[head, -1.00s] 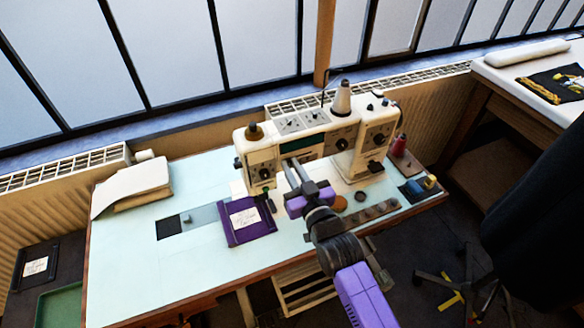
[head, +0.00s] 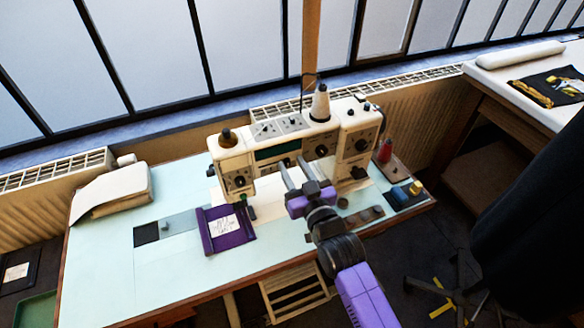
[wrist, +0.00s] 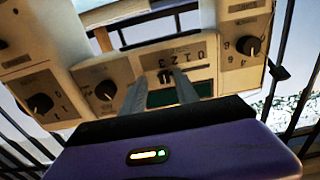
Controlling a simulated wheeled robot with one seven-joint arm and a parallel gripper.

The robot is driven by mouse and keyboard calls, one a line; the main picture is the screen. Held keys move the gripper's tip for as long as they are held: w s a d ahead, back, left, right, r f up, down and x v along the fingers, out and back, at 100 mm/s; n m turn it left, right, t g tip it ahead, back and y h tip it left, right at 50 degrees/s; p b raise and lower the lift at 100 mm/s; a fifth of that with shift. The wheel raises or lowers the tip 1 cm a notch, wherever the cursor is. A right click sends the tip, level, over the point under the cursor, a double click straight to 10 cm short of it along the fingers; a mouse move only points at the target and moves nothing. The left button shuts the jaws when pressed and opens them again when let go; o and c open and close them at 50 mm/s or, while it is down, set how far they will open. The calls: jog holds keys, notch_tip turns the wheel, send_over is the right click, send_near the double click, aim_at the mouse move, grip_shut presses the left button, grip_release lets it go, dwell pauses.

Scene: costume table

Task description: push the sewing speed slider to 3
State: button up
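The cream sewing machine (head: 283,140) stands on the pale table (head: 100,255). Contact cannot be told. The slider is not clear in the head view.
Round dials (wrist: 105,90) flank the panel. The front left tabletop is clear.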

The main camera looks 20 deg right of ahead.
jog(key=s+b, duration=0.1)
jog(key=s, duration=0.6)
jog(key=shift+s, duration=0.4)
jog(key=shift+r, duration=0.1)
jog(key=s+r+g, duration=0.2)
jog(key=s+g, duration=0.1)
jog(key=s, duration=3.3)
jog(key=shift+a+r, duration=0.15)
jog(key=shift+r, duration=0.1)
jog(key=shift+f, duration=0.15)
